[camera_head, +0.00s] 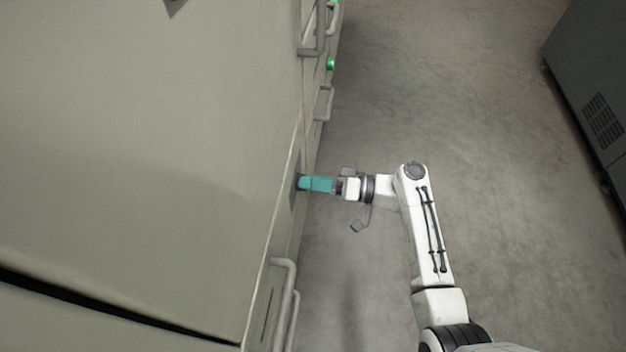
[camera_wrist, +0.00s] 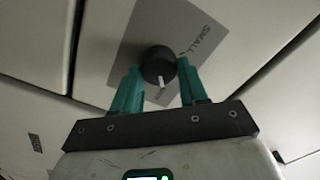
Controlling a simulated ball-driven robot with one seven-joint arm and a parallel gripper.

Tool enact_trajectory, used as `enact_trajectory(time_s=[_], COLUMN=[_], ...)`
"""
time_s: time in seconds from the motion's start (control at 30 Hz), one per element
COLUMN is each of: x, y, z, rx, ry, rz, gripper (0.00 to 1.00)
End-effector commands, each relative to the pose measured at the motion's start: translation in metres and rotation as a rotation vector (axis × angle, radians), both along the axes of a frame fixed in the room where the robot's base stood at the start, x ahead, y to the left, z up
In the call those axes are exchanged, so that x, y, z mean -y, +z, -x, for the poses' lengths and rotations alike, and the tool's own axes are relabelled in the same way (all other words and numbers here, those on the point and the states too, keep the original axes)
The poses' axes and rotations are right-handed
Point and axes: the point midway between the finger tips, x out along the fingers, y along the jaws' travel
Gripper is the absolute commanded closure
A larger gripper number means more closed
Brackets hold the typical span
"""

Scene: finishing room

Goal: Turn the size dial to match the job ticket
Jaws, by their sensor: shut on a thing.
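The size dial (camera_wrist: 157,65) is a dark round knob with a pale pointer mark, on a grey plate (camera_wrist: 128,50) in the wrist view. The word SMALL shows on the plate to the upper right of the dial. The pale mark points down towards my gripper in that view. My gripper (camera_wrist: 157,78) has its teal fingers on either side of the dial and is shut on it. In the head view my gripper (camera_head: 303,183) reaches the side of the cabinet, and the dial is hidden behind the fingers. No job ticket can be made out.
The large pale cabinet (camera_head: 140,150) fills the left of the head view. Grey handles (camera_head: 283,300) stick out along its face, and a green button (camera_head: 331,63) sits further along. A dark cabinet (camera_head: 595,90) stands at right. The concrete floor between is clear.

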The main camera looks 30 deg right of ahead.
Motion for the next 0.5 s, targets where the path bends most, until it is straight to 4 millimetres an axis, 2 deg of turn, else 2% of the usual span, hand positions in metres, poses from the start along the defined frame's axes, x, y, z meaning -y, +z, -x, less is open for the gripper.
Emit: enact_trajectory(time_s=[0.07, 0.1, 0.3, 0.5], x=[0.0008, 0.0008, 0.0005, 0.0003], y=[-0.0004, -0.0004, -0.0002, 0.0], z=[-0.0003, -0.0003, -0.0002, -0.0001], rx=[-0.001, -0.001, -0.001, 0.001], ry=[-0.003, -0.003, -0.002, -0.001], rz=[0.0, 0.0, 0.001, 0.001], gripper=[0.88, 0.53, 0.34, 0.33])
